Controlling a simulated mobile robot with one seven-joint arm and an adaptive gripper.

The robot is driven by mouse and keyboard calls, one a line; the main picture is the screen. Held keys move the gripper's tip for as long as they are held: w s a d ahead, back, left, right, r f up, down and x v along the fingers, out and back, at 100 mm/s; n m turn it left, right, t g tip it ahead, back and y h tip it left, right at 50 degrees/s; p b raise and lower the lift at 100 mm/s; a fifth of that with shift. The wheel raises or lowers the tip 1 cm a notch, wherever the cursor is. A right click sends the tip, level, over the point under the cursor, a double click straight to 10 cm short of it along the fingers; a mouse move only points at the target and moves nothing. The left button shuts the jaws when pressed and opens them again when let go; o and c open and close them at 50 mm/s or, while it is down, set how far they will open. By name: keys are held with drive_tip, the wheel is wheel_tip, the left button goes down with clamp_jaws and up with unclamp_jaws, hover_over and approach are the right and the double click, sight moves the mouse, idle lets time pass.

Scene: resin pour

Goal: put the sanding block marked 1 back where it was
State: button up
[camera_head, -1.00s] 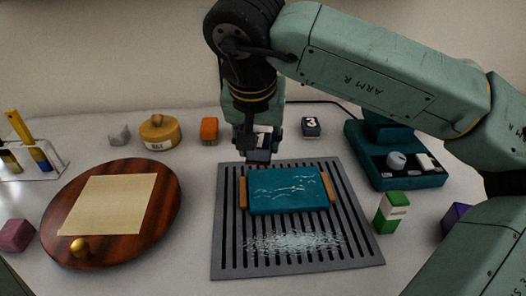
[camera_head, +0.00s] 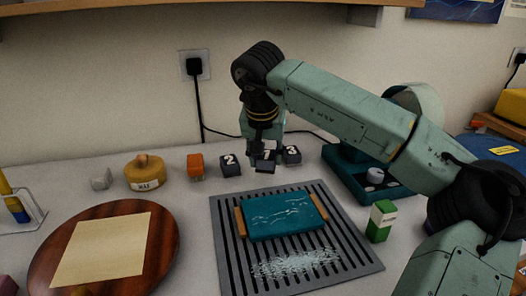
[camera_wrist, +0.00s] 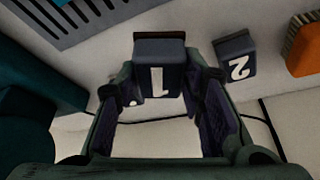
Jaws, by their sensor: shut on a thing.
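The sanding block marked 1 (camera_wrist: 159,82) is dark with a white numeral and sits between the fingers of my gripper (camera_wrist: 165,105) in the wrist view. In the head view, my gripper (camera_head: 265,150) is shut on that block (camera_head: 266,160) behind the slatted grey mat. Block 2 (camera_head: 230,164) stands just left of it, and block 3 (camera_head: 291,155) just right. Block 2 also shows right of the gripper in the wrist view (camera_wrist: 236,53). Block 3 is mostly hidden there behind a finger. I cannot tell whether block 1 touches the table.
The slatted mat (camera_head: 225,262) with a teal slab (camera_head: 283,215) lies in front. An orange block (camera_head: 195,167) and a yellow wax tin (camera_head: 145,173) stand left. A wooden board (camera_head: 162,247) is front left.

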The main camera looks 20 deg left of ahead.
sight(264, 156)
drive_tip(key=w, duration=0.1)
drive_tip(key=w+a+p, duration=0.1)
drive_tip(key=w, duration=0.1)
drive_tip(key=w+a, duration=0.1)
drive_tip(key=w, duration=0.1)
drive_tip(key=shift+w+a+f, duration=0.1)
drive_tip(key=shift+a+f, duration=0.1)
drive_tip(key=shift+w+a+f+p, duration=0.15)
drive_tip(key=shift+f+p, duration=0.6)
drive_tip(key=shift+f, duration=1.05)
drive_tip(key=shift+f, duration=0.15)
drive_tip(key=o, duration=1.1)
drive_tip(key=shift+r, duration=0.25)
drive_tip(key=b+v, duration=0.1)
drive_tip(key=v, duration=1)
drive_tip(key=shift+r+b, duration=0.35)
